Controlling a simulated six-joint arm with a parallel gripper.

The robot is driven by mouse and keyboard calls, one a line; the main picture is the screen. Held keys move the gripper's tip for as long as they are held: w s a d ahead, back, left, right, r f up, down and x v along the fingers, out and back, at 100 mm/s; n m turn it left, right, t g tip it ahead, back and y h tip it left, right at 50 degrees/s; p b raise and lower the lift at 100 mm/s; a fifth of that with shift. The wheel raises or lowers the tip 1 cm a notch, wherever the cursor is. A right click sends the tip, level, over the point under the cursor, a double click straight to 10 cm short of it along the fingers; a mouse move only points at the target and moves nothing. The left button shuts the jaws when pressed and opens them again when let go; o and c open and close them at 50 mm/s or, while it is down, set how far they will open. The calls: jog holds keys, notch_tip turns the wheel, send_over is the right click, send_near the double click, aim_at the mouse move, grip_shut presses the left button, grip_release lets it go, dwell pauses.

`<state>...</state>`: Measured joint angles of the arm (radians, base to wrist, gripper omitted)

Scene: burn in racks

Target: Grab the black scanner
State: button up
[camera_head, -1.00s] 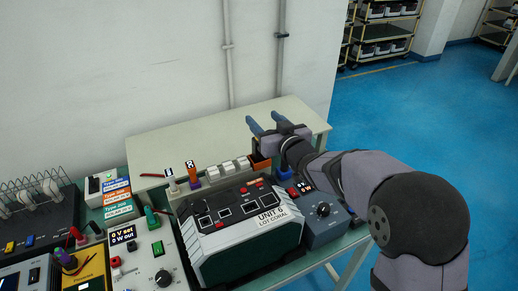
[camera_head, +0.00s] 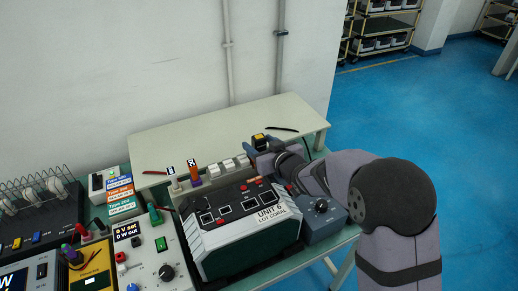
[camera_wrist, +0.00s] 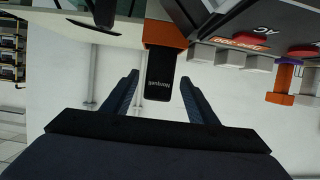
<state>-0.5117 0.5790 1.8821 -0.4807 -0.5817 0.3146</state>
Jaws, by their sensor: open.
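The black scanner (camera_wrist: 160,82) shows in the wrist view, which is upside down, with pale lettering on its face. Its end sits in an orange holder (camera_wrist: 165,33). My gripper (camera_wrist: 158,82) is open, one blue finger on each side of the scanner with gaps visible, so it does not grip it. My wrist hides the holder there.
White blocks (camera_head: 228,167) and an orange-purple post (camera_head: 194,174) are to the left. The pale bench top (camera_head: 220,130) behind is mostly clear.

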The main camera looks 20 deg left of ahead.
jog(key=shift+p+x, duration=1)
jog(key=shift+x, duration=0.45)
jog(key=shift+p+x, duration=0.3)
jog(key=shift+x, duration=0.85)
jog(key=shift+d, duration=0.1)
jog(key=shift+c, duration=0.7)
jog(key=c, duration=1.1)
jog(key=shift+w+r, duration=0.1)
